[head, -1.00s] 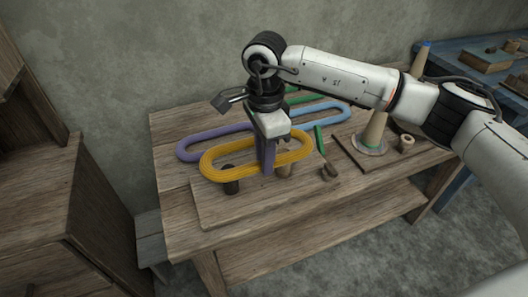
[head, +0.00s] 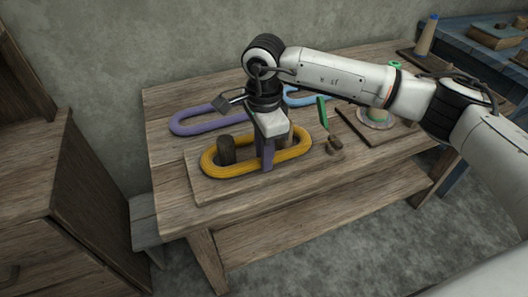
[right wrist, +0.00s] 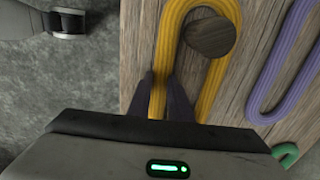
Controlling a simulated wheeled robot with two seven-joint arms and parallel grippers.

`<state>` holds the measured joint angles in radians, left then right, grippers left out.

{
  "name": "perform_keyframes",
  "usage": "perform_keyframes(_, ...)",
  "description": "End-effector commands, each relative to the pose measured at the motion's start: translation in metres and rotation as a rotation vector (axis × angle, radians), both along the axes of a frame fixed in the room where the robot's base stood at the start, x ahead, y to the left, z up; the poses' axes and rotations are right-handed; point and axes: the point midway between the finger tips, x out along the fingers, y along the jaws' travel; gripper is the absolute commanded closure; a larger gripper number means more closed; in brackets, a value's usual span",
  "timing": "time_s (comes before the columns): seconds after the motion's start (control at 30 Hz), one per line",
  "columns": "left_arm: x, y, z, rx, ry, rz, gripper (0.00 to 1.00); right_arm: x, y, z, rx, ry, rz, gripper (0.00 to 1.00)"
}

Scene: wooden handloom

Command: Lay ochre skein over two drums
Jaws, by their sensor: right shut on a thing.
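The ochre skein (head: 222,172) is a long yellow loop lying low around two dark wooden drums on a board. The left drum (head: 226,151) stands inside its left end. The right drum (head: 284,139) is partly hidden behind my right gripper. My right gripper (head: 265,163) points down and is shut on the near side of the skein. In the right wrist view, the skein (right wrist: 166,45) passes between the fingers (right wrist: 170,95) and curves around a drum (right wrist: 210,37). Whether the skein touches the board everywhere is unclear. My left gripper is not in view.
A purple skein (head: 190,121) and a partly hidden blue skein (head: 297,97) lie behind on the wooden table (head: 165,160). A small dark wooden piece (head: 334,142) and a green strip (head: 322,112) lie right of the drums. A cabinet (head: 45,190) stands at left.

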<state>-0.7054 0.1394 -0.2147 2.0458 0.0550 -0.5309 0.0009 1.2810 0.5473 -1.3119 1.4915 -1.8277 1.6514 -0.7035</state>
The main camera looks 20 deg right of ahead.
Motion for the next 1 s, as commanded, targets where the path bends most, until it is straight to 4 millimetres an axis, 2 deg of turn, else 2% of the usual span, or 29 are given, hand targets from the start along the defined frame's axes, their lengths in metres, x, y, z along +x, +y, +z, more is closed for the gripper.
perform_keyframes(0.17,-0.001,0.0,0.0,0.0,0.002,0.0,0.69,0.0,0.0,0.001,0.001,-0.001,0.0,1.0)
perform_keyframes(0.2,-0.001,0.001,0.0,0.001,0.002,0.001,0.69,0.0,0.0,0.001,0.001,-0.001,0.0,0.75)
perform_keyframes(0.3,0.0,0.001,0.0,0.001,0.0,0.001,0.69,0.0,0.0,0.001,0.001,-0.001,0.0,0.6)
perform_keyframes(0.57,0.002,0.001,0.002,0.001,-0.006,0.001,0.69,0.0,0.0,0.001,0.0,0.0,0.0,0.6)
perform_keyframes(0.67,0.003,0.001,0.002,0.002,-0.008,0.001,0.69,0.001,0.0,0.007,0.001,-0.002,0.0,0.6)
perform_keyframes(0.77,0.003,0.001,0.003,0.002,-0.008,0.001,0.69,0.001,0.0,0.021,0.001,-0.003,0.0,0.6)
perform_keyframes(1.0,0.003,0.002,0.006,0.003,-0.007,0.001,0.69,0.001,0.0,0.069,0.001,-0.005,-0.001,0.6)
